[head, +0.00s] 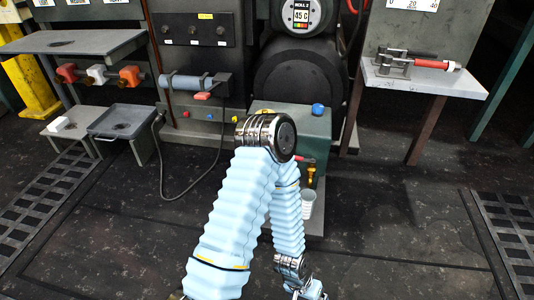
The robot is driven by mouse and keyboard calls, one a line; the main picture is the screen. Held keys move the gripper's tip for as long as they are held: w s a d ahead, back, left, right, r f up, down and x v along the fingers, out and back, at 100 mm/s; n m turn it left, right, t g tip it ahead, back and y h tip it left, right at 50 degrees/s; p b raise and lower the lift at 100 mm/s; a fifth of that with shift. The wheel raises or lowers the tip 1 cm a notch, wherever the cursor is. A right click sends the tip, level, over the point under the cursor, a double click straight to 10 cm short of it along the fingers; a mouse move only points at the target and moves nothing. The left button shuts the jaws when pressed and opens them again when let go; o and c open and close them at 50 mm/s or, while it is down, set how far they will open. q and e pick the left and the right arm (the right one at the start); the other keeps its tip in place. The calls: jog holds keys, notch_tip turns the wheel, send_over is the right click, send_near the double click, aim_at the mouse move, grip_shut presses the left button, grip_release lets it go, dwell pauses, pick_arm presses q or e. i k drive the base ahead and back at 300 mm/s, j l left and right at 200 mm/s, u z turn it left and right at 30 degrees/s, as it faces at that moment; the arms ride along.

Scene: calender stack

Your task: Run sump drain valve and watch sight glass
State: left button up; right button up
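The green sump box (316,126) stands low at centre, with a blue cap (318,109) on top. A small brass drain valve (311,176) with a red handle (306,160) shows at its front right. A white cup (308,204) stands below the valve. I cannot make out a sight glass; my arm hides part of the box front. One light-blue arm, apparently my left, rises from the bottom and bends down at its elbow. Its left gripper (308,292) is at the bottom edge, partly cut off, below and apart from the cup and valve. My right gripper is not in view.
A round gauge (301,14) reads 45 C above a dark roll. A side table (440,82) holds a red-handled clamp tool (420,62). Left are benches, coloured valves (98,75) and a cabled grey cylinder (186,82). The dark floor right of the cup is clear.

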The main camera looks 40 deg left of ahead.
aim_at(301, 159)
jog(key=k+l+u, duration=0.1)
jog(key=u, duration=0.85)
jog(key=k+l, duration=0.2)
jog(key=k, duration=0.2)
